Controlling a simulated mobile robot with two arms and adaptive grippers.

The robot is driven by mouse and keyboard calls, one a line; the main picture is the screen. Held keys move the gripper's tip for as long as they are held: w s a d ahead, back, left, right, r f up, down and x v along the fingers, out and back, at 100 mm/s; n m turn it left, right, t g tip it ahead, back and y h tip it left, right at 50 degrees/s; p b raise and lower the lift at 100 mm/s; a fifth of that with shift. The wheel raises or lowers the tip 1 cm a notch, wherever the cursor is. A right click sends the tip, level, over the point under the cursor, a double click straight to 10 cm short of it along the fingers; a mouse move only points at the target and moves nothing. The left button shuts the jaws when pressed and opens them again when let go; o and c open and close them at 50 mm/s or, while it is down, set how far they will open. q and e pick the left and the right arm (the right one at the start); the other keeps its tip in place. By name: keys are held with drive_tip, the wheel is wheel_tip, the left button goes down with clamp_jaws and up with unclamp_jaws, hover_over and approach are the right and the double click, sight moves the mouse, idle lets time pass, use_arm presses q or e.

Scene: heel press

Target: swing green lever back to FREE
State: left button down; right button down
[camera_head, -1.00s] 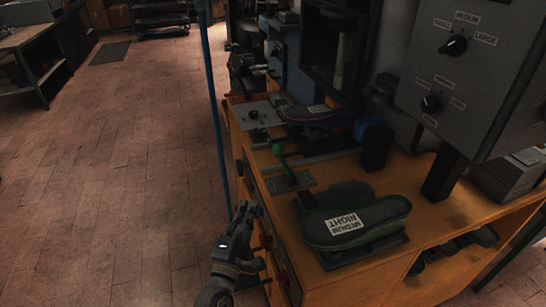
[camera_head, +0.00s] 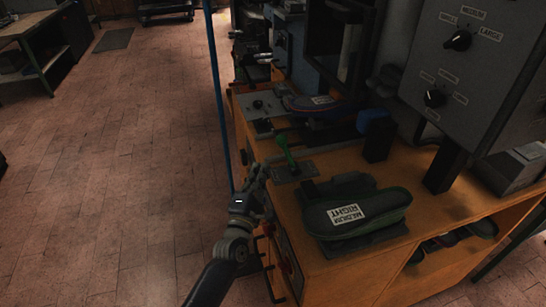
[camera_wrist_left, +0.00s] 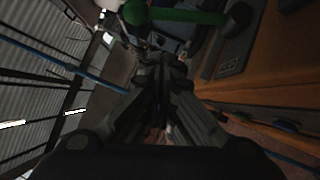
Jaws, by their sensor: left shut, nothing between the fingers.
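The green lever (camera_head: 286,152) stands on a small grey plate (camera_head: 307,170) on the orange bench, its top tilted toward the left and back. In the left wrist view the green lever (camera_wrist_left: 185,16) crosses the top, just beyond the fingertips. My left gripper (camera_head: 257,172) is shut and empty, beside the bench's left edge, a little left of and in front of the lever. It also shows in the left wrist view (camera_wrist_left: 160,62). I cannot make out contact between fingers and lever. The FREE marking cannot be read. My right gripper is not in view.
A green sole marked MEDIUM RIGHT (camera_head: 372,212) lies on the bench in front. A grey control box (camera_head: 480,70) with two knobs stands at right. A blue pole (camera_head: 217,100) rises left of the bench. Open brick floor (camera_head: 120,180) lies at left.

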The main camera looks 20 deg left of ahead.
sight(288, 153)
use_arm(q)
drive_tip(key=shift+w+d+r+p, duration=0.25)
drive_tip(key=shift+w+d, duration=0.2)
drive_tip(key=shift+w, duration=0.3)
drive_tip(key=shift+w+d+r+p, duration=0.3)
drive_tip(key=shift+w+d, duration=0.1)
drive_tip(key=shift+w, duration=0.3)
drive_tip(key=shift+w+d+r+p, duration=0.25)
drive_tip(key=shift+w+d, duration=0.2)
drive_tip(key=shift+w, duration=0.3)
drive_tip(key=shift+r, duration=0.1)
drive_tip(key=shift+r+p, duration=0.15)
drive_tip(key=shift+p, duration=0.15)
drive_tip(key=shift+w+d+r+m+p, duration=0.1)
drive_tip(key=shift+d+m+p, duration=0.1)
drive_tip(key=shift+m+p, duration=0.15)
drive_tip(key=shift+r+m+g, duration=0.1)
drive_tip(key=shift+m+g, duration=0.15)
drive_tip(key=shift+g, duration=0.05)
